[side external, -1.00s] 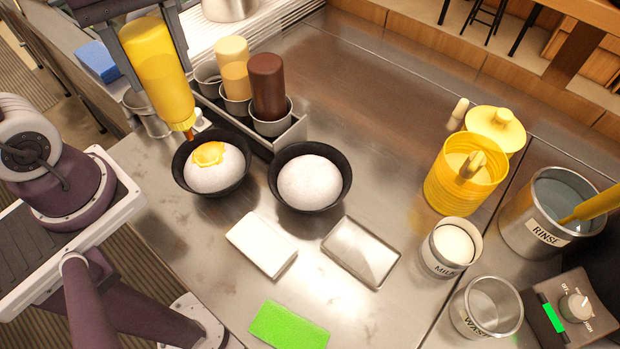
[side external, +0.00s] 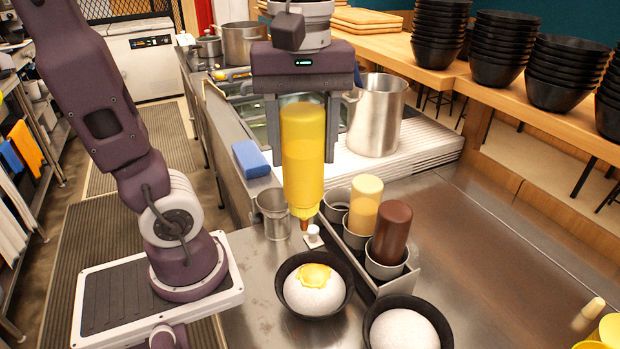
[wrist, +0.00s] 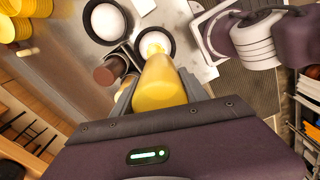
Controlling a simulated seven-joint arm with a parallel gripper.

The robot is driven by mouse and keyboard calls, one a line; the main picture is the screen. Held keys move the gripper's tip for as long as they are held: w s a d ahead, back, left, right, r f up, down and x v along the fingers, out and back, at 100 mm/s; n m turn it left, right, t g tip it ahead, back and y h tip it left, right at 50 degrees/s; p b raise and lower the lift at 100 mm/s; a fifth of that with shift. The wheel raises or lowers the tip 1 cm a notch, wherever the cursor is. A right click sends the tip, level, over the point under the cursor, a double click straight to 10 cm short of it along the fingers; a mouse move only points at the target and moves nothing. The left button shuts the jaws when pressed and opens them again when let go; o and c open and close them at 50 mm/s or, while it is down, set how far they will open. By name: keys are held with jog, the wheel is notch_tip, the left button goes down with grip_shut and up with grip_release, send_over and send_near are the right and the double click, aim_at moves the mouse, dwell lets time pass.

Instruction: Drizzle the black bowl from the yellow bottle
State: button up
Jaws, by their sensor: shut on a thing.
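My gripper (side external: 301,150) is shut on the yellow bottle (side external: 302,165), one finger on each side. The bottle is upside down, its orange-brown nozzle pointing down, apart from anything below. A black bowl (side external: 343,302) stands below the nozzle and slightly nearer the camera. It holds a white mound with a patch of yellow sauce (side external: 314,276) on top. A second black bowl (side external: 447,335) with a plain white mound stands to its right, partly cut off. The wrist view also shows the yellow bottle (wrist: 160,85) between the fingers, pointing toward the sauced bowl (wrist: 172,40).
A metal rack (side external: 411,275) beside the bowls holds a pale yellow bottle (side external: 365,205) and a brown bottle (side external: 392,235). A metal cup (side external: 272,215) stands left of the nozzle. A tall steel pot (side external: 376,115) stands behind.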

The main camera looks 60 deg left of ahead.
jog(key=w+d+m, duration=0.6)
jog(key=w+d, duration=0.8)
jog(key=d, duration=0.2)
notch_tip(320, 180, down, 9)
jog(key=shift+d, duration=0.35)
dwell(1.1)
